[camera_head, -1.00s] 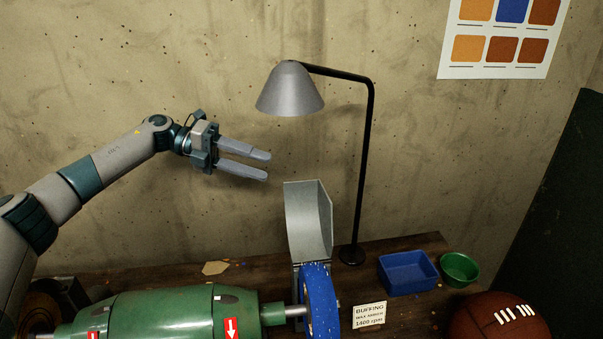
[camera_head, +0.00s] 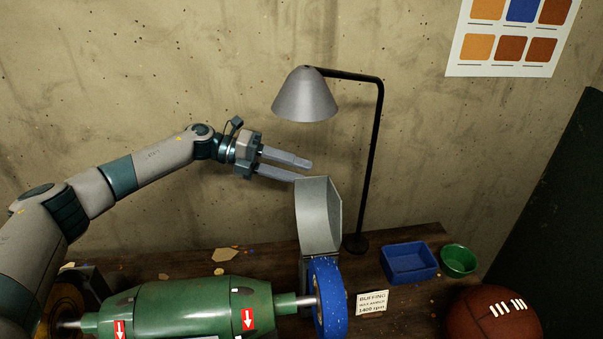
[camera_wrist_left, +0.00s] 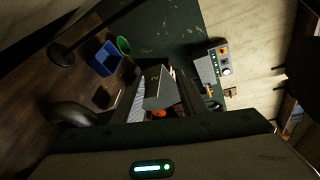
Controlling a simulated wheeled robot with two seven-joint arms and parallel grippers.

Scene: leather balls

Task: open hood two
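A grey metal hood (camera_head: 319,215) stands raised above the blue buffing wheel (camera_head: 328,297) at the right end of the green machine (camera_head: 190,308). My left gripper (camera_head: 306,171) is just left of and above the hood's top edge, its two fingers pointing right. The fingers are apart with nothing visible between them. Whether a fingertip touches the hood is not clear. In the left wrist view a grey box-like piece (camera_wrist_left: 158,86), apparently the hood, sits near the middle. At the machine's left end an orange-brown wheel (camera_head: 62,305) is partly behind my left arm. My right gripper is not in view.
A black lamp with a grey shade (camera_head: 305,95) stands close behind the hood. A blue tray (camera_head: 409,262), a green bowl (camera_head: 458,260), a buffing sign (camera_head: 372,302) and a brown ball (camera_head: 493,316) are to the right. Wall space left of the lamp is clear.

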